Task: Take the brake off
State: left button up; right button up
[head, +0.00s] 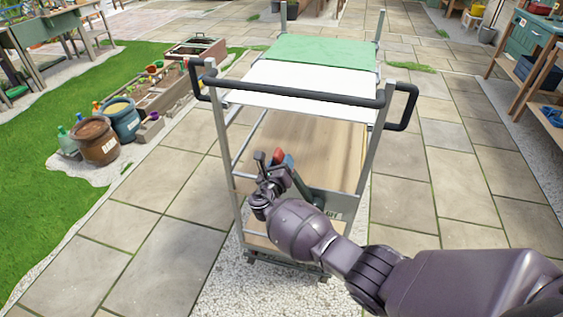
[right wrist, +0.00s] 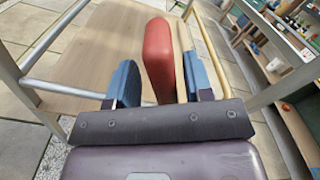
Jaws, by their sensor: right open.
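The cart (head: 233,160) stands on the paving in front of me, with a black push handle (head: 300,94) across its near end. A red brake lever (head: 277,157) shows low at the cart's near end, and its red grip also shows in the right wrist view (right wrist: 158,60). My right gripper (head: 272,164) is open around the lever. In the right wrist view the red grip stands between the two blue fingers, with a gap visible at the left finger. The lever's lower part is hidden by my gripper. My left gripper is out of view.
The cart has a wooden lower deck (head: 330,150), a white upper shelf and a green mat (head: 320,50). Glazed pots (head: 96,142) and planter boxes stand at left beside the grass. Workbenches stand at right. Paving either side of the cart is clear.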

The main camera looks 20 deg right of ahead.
jog(key=p+v, duration=0.2)
jog(key=v, duration=0.8)
jog(key=shift+a, duration=0.1)
